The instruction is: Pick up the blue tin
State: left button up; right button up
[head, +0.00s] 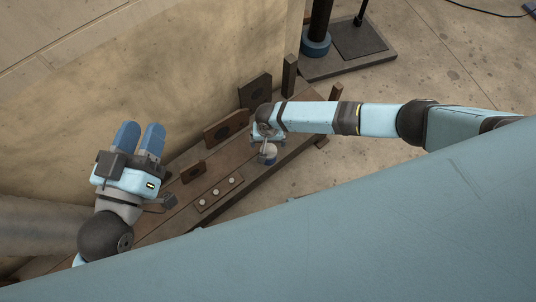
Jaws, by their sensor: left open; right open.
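A small tin (268,156) with a pale top and a dark blue side stands on the brown bench (226,190). My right gripper (262,139) points down at the bench, just above the tin in the picture. Its fingers are small and partly hidden by its own hand. I cannot tell whether they touch the tin. My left gripper (140,138) is open and empty, with two blue fingers pointing up in the picture, well to the left of the tin.
Upright dark plates with holes (219,131) stand along the bench's wall side. A strip with several pale round buttons (219,194) lies in front. A tan wall (190,75) rises behind. A dark post with a blue collar (316,43) stands on a separate base. Concrete floor (440,60) is open at right.

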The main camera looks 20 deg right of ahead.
aim_at(269, 149)
notch_tip(269, 149, down, 3)
jog(key=shift+f+b, duration=0.15)
jog(key=shift+b, duration=0.35)
notch_tip(269, 149, down, 4)
jog(key=b, duration=0.3)
jog(key=shift+s+f, duration=0.15)
jog(key=shift+f+b, duration=0.35)
jog(key=shift+f, duration=0.1)
pick_arm(q)
notch_tip(269, 149, down, 6)
jog(key=m+g, duration=0.1)
jog(key=g, duration=0.1)
jog(key=shift+w, duration=0.35)
pick_arm(e)
jog(key=c, duration=1.1)
jog(key=shift+r, duration=0.15)
